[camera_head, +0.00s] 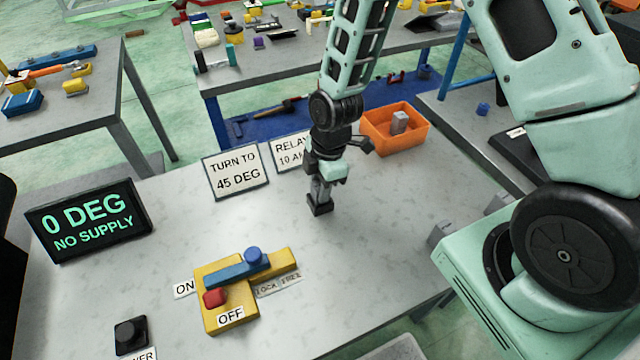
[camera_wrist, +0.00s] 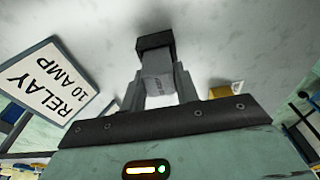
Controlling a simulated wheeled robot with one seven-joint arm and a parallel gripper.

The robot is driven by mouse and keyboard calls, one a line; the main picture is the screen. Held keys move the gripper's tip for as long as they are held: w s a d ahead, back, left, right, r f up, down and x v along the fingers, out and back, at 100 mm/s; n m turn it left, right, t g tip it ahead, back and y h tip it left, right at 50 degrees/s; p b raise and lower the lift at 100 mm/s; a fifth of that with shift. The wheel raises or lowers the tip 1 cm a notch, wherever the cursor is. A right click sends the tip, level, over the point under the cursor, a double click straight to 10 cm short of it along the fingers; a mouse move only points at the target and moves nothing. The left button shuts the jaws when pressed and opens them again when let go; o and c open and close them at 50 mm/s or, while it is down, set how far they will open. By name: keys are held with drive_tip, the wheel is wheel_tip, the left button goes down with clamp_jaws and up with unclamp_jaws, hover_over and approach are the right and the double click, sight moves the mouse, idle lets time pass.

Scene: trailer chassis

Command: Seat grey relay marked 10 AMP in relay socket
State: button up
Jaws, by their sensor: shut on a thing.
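My gripper (camera_head: 321,183) is shut on a grey relay (camera_wrist: 158,86), which sits between the two fingers in the wrist view. Faint marking on its face is too small to read. The black relay socket (camera_head: 320,208) stands on the grey table directly below my gripper. In the wrist view, the socket (camera_wrist: 155,42) lies at the far end of the relay, and the two look in line. The relay's end meets or overlaps the socket's edge in the picture; I cannot tell how deep it sits. A sign (camera_wrist: 47,82) reads RELAY 10 AMP.
An orange bin (camera_head: 372,128) with a grey block (camera_head: 400,122) stands behind. A TURN TO 45 DEG sign (camera_head: 235,172), a display (camera_head: 90,220) reading 0 DEG NO SUPPLY and a yellow switch fixture (camera_head: 228,318) share the table. Grey blocks (camera_head: 440,232) lie at right.

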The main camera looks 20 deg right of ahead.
drive_tip(key=o, duration=1)
drive_tip(key=shift+f, duration=0.1)
wheel_tip(320, 180, up, 12)
drive_tip(key=d+b, duration=0.2)
drive_tip(key=s+a+r+m, duration=0.2)
drive_tip(key=s+r+m, duration=0.1)
drive_tip(key=s, duration=0.3)
drive_tip(key=s+a+r+m, duration=0.3)
drive_tip(key=s, duration=0.4)
drive_tip(key=s+a+r+m+h, duration=0.1)
drive_tip(key=s+a+r+m, duration=0.2)
drive_tip(key=s, duration=0.4)
drive_tip(key=shift+a+m, duration=0.15)
drive_tip(key=shift+m, duration=0.45)
wheel_tip(320, 180, down, 3)
drive_tip(key=b, duration=0.3)
